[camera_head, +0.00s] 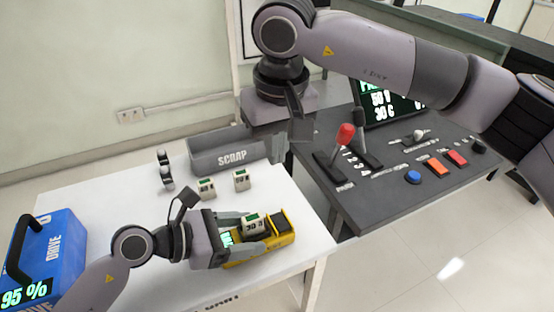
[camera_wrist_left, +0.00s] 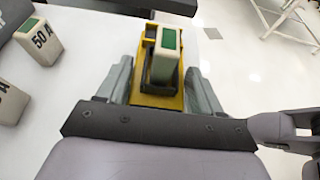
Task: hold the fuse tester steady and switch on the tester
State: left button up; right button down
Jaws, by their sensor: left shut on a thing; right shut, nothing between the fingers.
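The yellow fuse tester (camera_head: 284,240) lies on the white table near its right edge; a small green display shows at its left end and a black part at its right end. A pale fuse with a green top (camera_head: 250,222) stands in the tester; it also shows in the left wrist view (camera_wrist_left: 165,60). My left gripper (camera_head: 256,232) is shut on the tester, one finger along each side, as the left wrist view (camera_wrist_left: 160,88) also shows. My right gripper (camera_head: 277,148) is shut and empty, pointing down above the table, behind the tester and apart from it.
Two loose fuses (camera_head: 206,187) (camera_head: 241,179) stand behind the tester, before a grey SCRAP bin (camera_head: 215,150). A blue DRIVE box (camera_head: 62,240) is at the left. A dark console (camera_head: 385,195) with a red-knobbed lever (camera_head: 345,134) and buttons stands at the right.

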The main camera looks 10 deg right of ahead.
pick_arm(q)
jog(key=shift+s+f, duration=0.15)
jog(key=shift+f, duration=0.25)
jog(key=o, duration=1.1)
jog(key=shift+o, duration=0.6)
jog(key=shift+r, duration=0.2)
